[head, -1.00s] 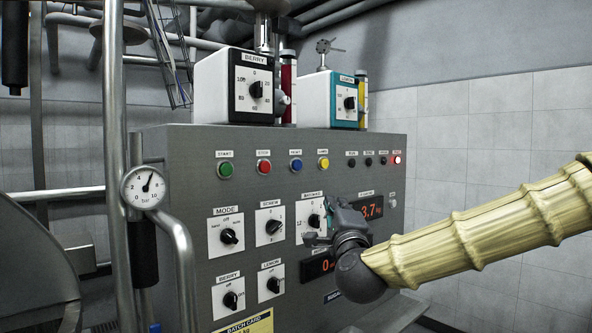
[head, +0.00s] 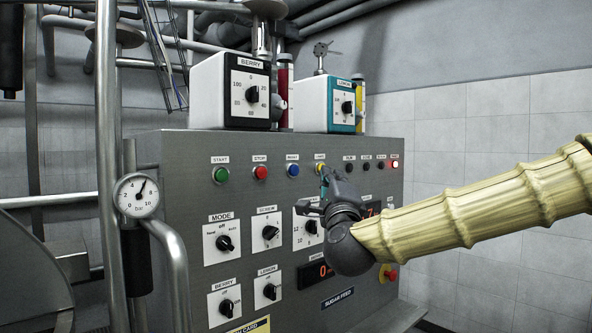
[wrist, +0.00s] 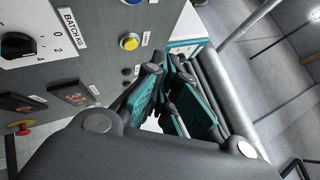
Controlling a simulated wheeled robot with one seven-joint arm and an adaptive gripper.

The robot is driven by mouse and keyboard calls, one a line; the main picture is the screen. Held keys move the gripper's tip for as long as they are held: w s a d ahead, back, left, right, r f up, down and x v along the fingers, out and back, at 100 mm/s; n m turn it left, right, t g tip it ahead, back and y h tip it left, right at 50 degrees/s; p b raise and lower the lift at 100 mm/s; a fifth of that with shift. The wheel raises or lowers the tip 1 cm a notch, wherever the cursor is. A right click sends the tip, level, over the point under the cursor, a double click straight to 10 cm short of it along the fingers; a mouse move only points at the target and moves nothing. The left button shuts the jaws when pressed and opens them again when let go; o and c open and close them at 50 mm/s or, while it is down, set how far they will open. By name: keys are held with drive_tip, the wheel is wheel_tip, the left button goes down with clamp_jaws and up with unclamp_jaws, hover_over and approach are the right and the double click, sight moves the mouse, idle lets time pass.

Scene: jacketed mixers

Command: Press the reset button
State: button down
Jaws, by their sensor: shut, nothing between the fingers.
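A row of push buttons runs along the top of the grey control panel (head: 175,200): green (head: 221,175), red (head: 260,172), blue (head: 293,170) and yellow (head: 320,167). The small labels over the blue and yellow ones are too blurred to read surely. My gripper (head: 326,178) is shut and empty, its tips just below and right of the yellow button in the head view; contact cannot be told. In the wrist view my gripper (wrist: 168,72) lies right of and below the yellow button (wrist: 130,42). The blue button (wrist: 133,2) is cut off at the top edge.
Several small indicators stand right of the yellow button, the last one lit (head: 395,164). Below are rotary knobs, displays and a red emergency stop (head: 391,275). Berry (head: 232,90) and lemon (head: 328,102) boxes stand on top. A gauge (head: 138,195) and pipes stand left.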

sight(294, 170)
drive_tip(key=w+a, duration=0.5)
drive_tip(key=shift+p, duration=0.45)
drive_tip(key=shift+w+a+f, duration=0.1)
idle(1.3)
drive_tip(key=shift+w+a+b, duration=0.2)
drive_tip(key=shift+b, duration=0.1)
drive_tip(key=shift+w+a, duration=0.3)
idle(1.0)
drive_tip(key=shift+s+d+b, duration=0.1)
drive_tip(key=shift+b, duration=0.25)
drive_tip(key=shift+s+d+b, duration=0.4)
drive_tip(key=shift+s+d, duration=0.1)
